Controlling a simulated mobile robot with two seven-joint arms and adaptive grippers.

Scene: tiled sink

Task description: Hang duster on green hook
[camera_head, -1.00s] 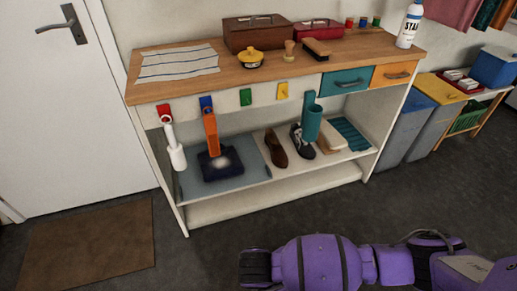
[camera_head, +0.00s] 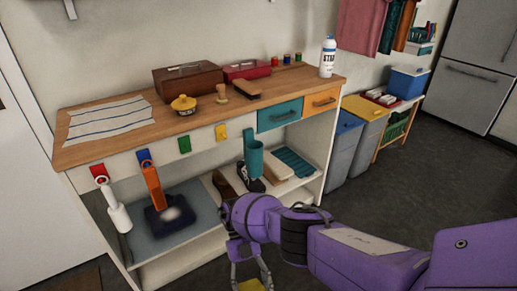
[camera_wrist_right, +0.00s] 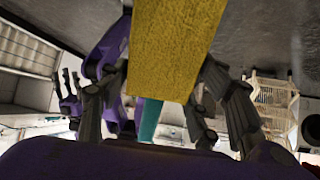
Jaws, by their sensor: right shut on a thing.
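My right gripper (camera_head: 250,275) hangs low in front of the bench, near the bottom edge of the head view. It is shut on the yellow duster (camera_head: 254,286), which fills the top middle of the right wrist view (camera_wrist_right: 175,45). A teal piece (camera_wrist_right: 150,118) shows below the yellow part; I cannot tell whether it belongs to it. The green hook (camera_head: 184,144) is on the bench's front rail, bare, up and left of the gripper. My left gripper (camera_wrist_right: 68,92) seems to show at the left of the wrist view, fingers apart and empty.
A red hook (camera_head: 98,172) carries a white tool and a blue hook (camera_head: 144,158) an orange-handled brush. The yellow hook (camera_head: 221,132) is bare. A teal holder (camera_head: 253,156) stands out below the rail, right of the hooks. Boxes and a yellow pot (camera_head: 183,105) stand on the benchtop.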

